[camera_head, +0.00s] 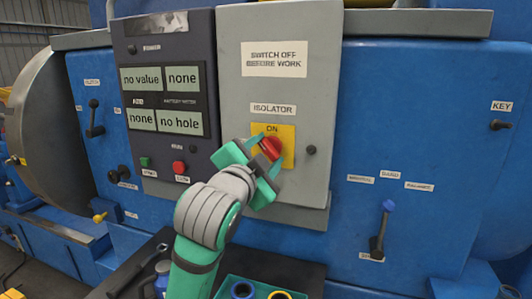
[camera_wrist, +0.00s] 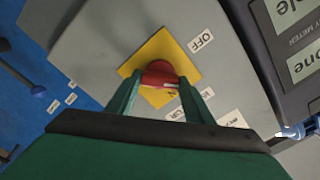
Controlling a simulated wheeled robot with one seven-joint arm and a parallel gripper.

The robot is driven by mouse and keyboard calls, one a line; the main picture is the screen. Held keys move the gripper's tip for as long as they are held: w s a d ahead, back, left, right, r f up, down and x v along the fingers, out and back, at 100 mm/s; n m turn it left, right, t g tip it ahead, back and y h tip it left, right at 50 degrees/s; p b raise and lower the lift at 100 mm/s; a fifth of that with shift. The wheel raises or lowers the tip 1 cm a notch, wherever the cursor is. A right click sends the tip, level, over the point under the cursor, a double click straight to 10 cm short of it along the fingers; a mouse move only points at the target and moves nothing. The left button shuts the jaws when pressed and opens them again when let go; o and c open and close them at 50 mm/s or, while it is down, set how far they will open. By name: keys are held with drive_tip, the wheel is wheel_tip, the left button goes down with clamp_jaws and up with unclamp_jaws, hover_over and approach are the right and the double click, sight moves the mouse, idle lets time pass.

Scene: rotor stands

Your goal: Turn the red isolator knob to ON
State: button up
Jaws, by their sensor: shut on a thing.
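The red isolator knob (camera_head: 270,148) sits on a yellow plate (camera_head: 288,133) on the grey isolator box. In the wrist view the knob (camera_wrist: 158,73) is between the two green fingers of my gripper (camera_wrist: 158,92), which is shut on it. In the head view my gripper (camera_head: 264,155) reaches the knob from the lower left. "ON" shows at the plate's top in the head view. The "OFF" label (camera_wrist: 201,40) shows in the wrist view. A small light mark shows on the knob's edge near the partly hidden ON lettering; its exact setting is hard to tell.
A dark meter panel (camera_head: 165,95) with green and red buttons is left of the grey box (camera_head: 325,100). A small black knob (camera_head: 311,150) is right of the plate. A blue-tipped lever (camera_head: 383,228) and key switch (camera_head: 500,125) are farther right. A green tray (camera_head: 228,282) is below.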

drive_tip(key=m, duration=0.4)
drive_tip(key=shift+m, duration=2.1)
drive_tip(key=shift+f, duration=0.1)
drive_tip(key=o, duration=1)
drive_tip(key=shift+o, duration=0.2)
drive_tip(key=v, duration=1)
drive_tip(key=shift+s, duration=0.4)
drive_tip(key=shift+w, duration=0.1)
